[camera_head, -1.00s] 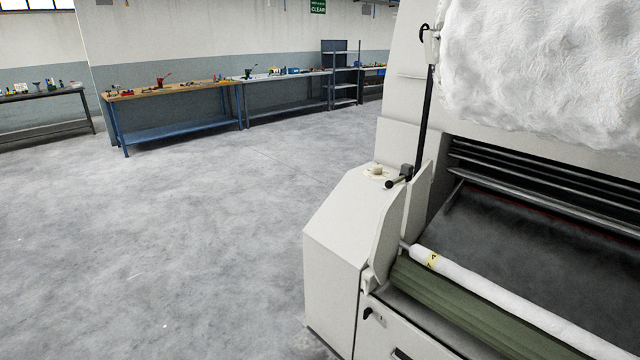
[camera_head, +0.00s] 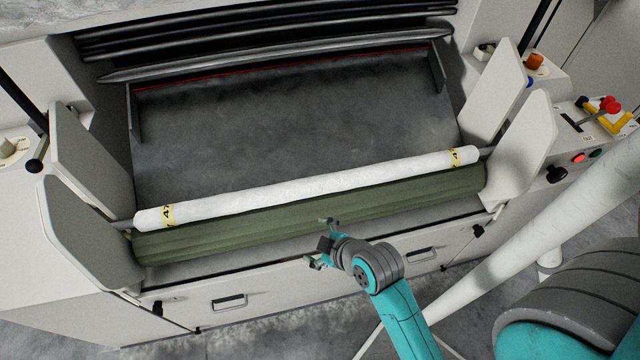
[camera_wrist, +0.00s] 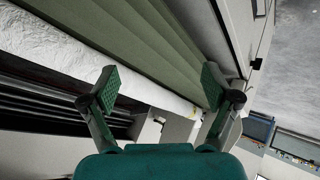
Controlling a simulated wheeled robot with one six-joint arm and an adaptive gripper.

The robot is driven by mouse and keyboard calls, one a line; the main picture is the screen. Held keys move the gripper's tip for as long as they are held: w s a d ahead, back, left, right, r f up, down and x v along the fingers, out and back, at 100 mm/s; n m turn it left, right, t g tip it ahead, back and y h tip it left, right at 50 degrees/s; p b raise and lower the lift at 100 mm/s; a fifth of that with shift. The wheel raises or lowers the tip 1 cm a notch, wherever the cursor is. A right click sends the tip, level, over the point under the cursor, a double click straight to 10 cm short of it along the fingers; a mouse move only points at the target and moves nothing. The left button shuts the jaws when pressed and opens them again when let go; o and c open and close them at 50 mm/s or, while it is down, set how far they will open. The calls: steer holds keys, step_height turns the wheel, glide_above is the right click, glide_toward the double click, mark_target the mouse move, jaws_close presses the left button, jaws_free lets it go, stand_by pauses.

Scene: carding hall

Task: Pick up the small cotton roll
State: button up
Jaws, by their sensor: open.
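The small cotton roll (camera_head: 310,188) is a long white cylinder with yellow marked bands near both ends. It lies across the front of the carding machine, just behind a thick green ribbed roller (camera_head: 310,214). In the wrist view the white roll (camera_wrist: 60,48) runs diagonally behind the left finger, beside the green roller (camera_wrist: 140,35). My gripper (camera_head: 322,243) is open and empty in front of the green roller, near the middle. In the wrist view its two fingers (camera_wrist: 160,90) are spread apart. I see no contact with the roll.
Pale side plates (camera_head: 70,235) and (camera_head: 525,140) flank the roll ends. A dark bed (camera_head: 290,125) lies behind it. A panel with red and yellow levers (camera_head: 608,112) stands at right. A drawer handle (camera_head: 229,302) sits on the front below.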

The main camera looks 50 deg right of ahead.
mark_target(324, 182)
steer(key=w+d+r+n+g+y, duration=0.25)
steer(key=w+d+r+n, duration=0.35)
steer(key=d+r, duration=0.55)
steer(key=shift+n+g+h, duration=0.3)
steer(key=shift+g+h, duration=0.15)
steer(key=shift+g, duration=0.1)
steer(key=x, duration=0.5)
steer(key=shift+s+d+f, duration=0.15)
steer(key=shift+d+f, duration=0.05)
steer(key=shift+f, duration=0.35)
steer(key=shift+s+d+x, duration=0.1)
steer(key=shift+d+x, duration=0.05)
steer(key=shift+x, duration=1.2)
steer(key=shift+s+d+x, duration=0.1)
steer(key=shift+d+x, duration=0.05)
steer(key=shift+x, duration=1.15)
steer(key=shift+f, duration=0.15)
jaws_close()
